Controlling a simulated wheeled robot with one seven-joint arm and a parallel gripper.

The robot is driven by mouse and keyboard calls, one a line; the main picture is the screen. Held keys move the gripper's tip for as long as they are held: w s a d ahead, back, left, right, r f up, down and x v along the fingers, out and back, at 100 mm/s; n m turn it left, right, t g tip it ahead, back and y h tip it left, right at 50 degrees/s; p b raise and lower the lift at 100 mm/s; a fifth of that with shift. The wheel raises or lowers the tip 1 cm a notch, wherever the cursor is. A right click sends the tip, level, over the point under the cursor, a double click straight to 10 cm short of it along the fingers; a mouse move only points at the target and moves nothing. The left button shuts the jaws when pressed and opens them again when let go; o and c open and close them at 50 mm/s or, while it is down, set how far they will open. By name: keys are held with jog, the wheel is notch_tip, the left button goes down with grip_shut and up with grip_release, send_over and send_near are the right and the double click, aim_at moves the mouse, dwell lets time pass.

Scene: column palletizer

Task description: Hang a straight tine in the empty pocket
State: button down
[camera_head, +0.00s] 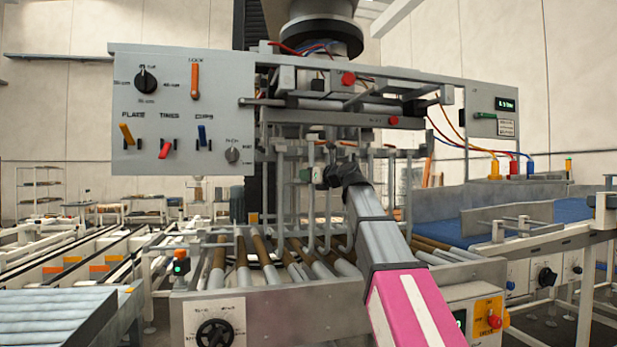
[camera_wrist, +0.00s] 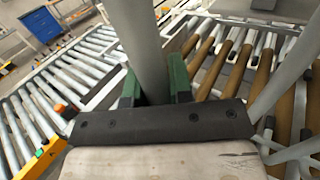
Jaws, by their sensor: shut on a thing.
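My gripper (camera_head: 320,177) is at the row of hanging tines under the palletizer head. In the wrist view its green finger pads (camera_wrist: 155,88) are shut around a grey round tine (camera_wrist: 143,35), which runs up out of the frame. Several other grey tines (camera_head: 280,190) hang below the head's rail (camera_head: 300,147), some with curved lower ends. In the head view the held tine is hard to separate from its neighbours, and my arm covers part of the row. I cannot tell which pocket is empty, nor whether the held tine is seated in one.
Below is a roller bed (camera_head: 265,262) with brown and grey rollers. A control panel (camera_head: 180,110) with levers and knobs is at the left of the head. A blue belt conveyor (camera_head: 440,230) stands at the right. Another roller conveyor (camera_wrist: 60,85) shows in the wrist view.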

jog(key=w+a+f, duration=0.2)
jog(key=w, duration=0.7)
jog(key=shift+a+f, duration=0.3)
dwell(1.8)
jog(key=shift+f, duration=0.15)
dwell(0.6)
jog(key=c, duration=0.9)
grip_release()
jog(key=shift+c, duration=0.2)
jog(key=v, duration=1)
jog(key=shift+s+d, duration=0.25)
jog(key=shift+d, duration=0.05)
jog(key=shift+s, duration=0.15)
